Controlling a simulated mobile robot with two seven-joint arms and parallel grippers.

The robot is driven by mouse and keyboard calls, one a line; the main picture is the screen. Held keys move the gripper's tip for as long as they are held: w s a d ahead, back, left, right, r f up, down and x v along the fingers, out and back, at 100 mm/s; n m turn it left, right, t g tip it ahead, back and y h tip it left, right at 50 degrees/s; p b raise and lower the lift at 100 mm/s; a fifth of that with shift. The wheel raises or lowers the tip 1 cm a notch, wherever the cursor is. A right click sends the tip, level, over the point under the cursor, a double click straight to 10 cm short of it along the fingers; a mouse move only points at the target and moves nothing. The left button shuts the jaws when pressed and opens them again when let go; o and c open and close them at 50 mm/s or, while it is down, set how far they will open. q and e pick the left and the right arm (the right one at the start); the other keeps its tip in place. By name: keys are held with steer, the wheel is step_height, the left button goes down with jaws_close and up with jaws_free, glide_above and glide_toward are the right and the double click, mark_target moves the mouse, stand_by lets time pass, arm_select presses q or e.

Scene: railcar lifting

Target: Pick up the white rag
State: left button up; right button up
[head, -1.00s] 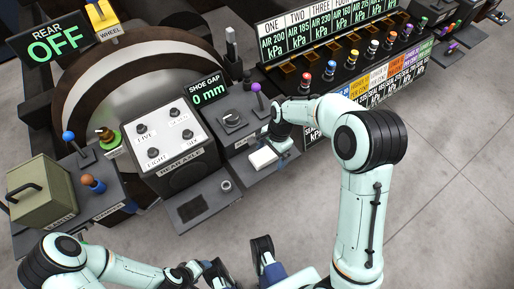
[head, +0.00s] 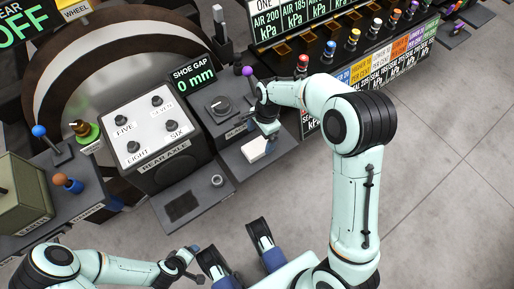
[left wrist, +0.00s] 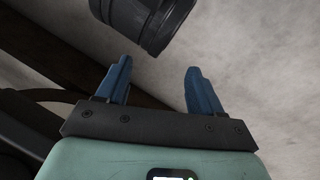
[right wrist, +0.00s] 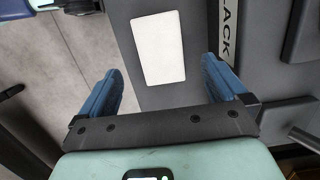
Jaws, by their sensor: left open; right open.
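The white rag (head: 256,149) lies flat on a dark shelf at the front of the console, just below my right gripper (head: 268,126). In the right wrist view the rag (right wrist: 159,48) is a pale rectangle ahead of the open fingers of my right gripper (right wrist: 162,90). The fingers are apart and do not touch the rag. My left gripper (left wrist: 155,88) is open and empty in the left wrist view. In the head view my left gripper (head: 189,262) hangs low, away from the console.
The shelf (head: 275,151) has a label and a purple-knobbed lever (head: 247,71) behind it. The rear axle box (head: 162,125) stands to the left, with a round fitting (head: 217,181) on the ledge between. Coloured levers (head: 329,50) line the back. Open floor (head: 440,190) lies right.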

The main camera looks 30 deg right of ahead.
mark_target(258, 146)
steer(key=f, duration=0.1)
steer(key=f+b, duration=0.1)
steer(key=f, duration=0.1)
steer(key=f+b, duration=0.1)
steer(key=f, duration=0.1)
steer(key=shift+a+f, duration=0.1)
steer(key=shift+a, duration=0.3)
steer(key=c, duration=1.1)
arm_select(q)
steer(key=w, duration=0.1)
steer(key=w+a+f, duration=0.1)
steer(key=w+f, duration=0.1)
steer(key=shift+a+t+y, duration=0.3)
steer(key=shift+t, duration=0.1)
arm_select(e)
steer(key=shift+c, duration=0.2)
arm_select(q)
steer(key=shift+s, duration=0.1)
steer(key=s+d+r+g+h+p, duration=0.1)
steer(key=s+d+r+g+p, duration=0.2)
steer(key=s+r+p, duration=0.3)
steer(key=s+d, duration=0.1)
steer(key=s, duration=0.2)
steer(key=shift+d+r+m+h, duration=0.25)
steer(key=shift+r+m+h, duration=0.05)
arm_select(e)
step_height(258, 146, up, 20)
